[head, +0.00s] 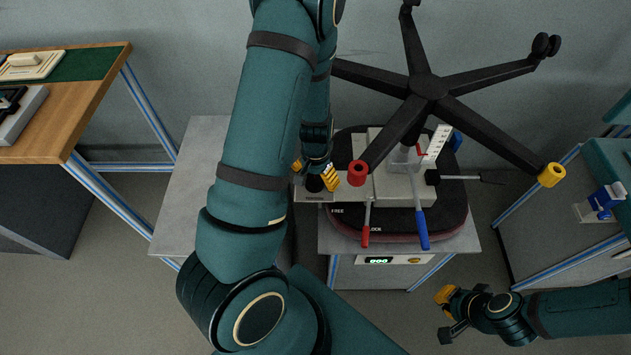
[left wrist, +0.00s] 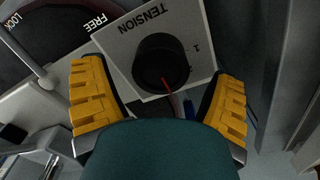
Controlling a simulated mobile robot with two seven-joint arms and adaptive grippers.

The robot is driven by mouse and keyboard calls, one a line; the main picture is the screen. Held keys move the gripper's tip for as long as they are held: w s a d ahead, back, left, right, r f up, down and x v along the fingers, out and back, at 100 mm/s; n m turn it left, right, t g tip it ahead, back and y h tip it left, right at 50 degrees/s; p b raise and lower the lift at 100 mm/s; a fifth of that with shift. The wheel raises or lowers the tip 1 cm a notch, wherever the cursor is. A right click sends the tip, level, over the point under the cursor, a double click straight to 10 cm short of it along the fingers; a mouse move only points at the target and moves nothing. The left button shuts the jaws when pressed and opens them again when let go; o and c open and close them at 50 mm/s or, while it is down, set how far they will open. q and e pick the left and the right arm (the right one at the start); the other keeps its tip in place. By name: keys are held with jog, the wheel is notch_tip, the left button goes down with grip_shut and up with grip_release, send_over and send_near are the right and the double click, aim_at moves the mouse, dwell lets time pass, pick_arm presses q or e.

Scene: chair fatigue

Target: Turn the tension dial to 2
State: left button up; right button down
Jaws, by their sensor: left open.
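The tension dial (left wrist: 158,62) is a black round knob on a pale plate (left wrist: 117,42) marked TENSION, with the numbers 1 and 2 in sight. Its red pointer line aims toward the bottom of the left wrist view, past the 2; any mark there is hidden. My left gripper (left wrist: 160,72) is open, with a yellow-padded finger on either side of the dial and gaps to both. In the head view the dial (head: 314,184) sits under my left gripper (head: 318,172). My right gripper (head: 447,314) looks open and empty at lower right.
An upturned chair base (head: 428,86) with several legs stands on the dark seat (head: 458,218). A red lever (head: 366,225) and a blue lever (head: 421,228) stick out in front, by FREE and LOCK labels. A wooden-topped table (head: 85,110) stands at left.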

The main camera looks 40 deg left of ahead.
pick_arm(q)
jog(key=shift+f, duration=0.7)
jog(key=c, duration=1.2)
jog(key=shift+n, duration=0.3)
jog(key=n+p, duration=0.1)
jog(key=n, duration=0.2)
jog(key=shift+r, duration=0.1)
jog(key=shift+a+n+p, duration=0.15)
jog(key=shift+n+p, duration=0.35)
jog(key=shift+n, duration=1.6)
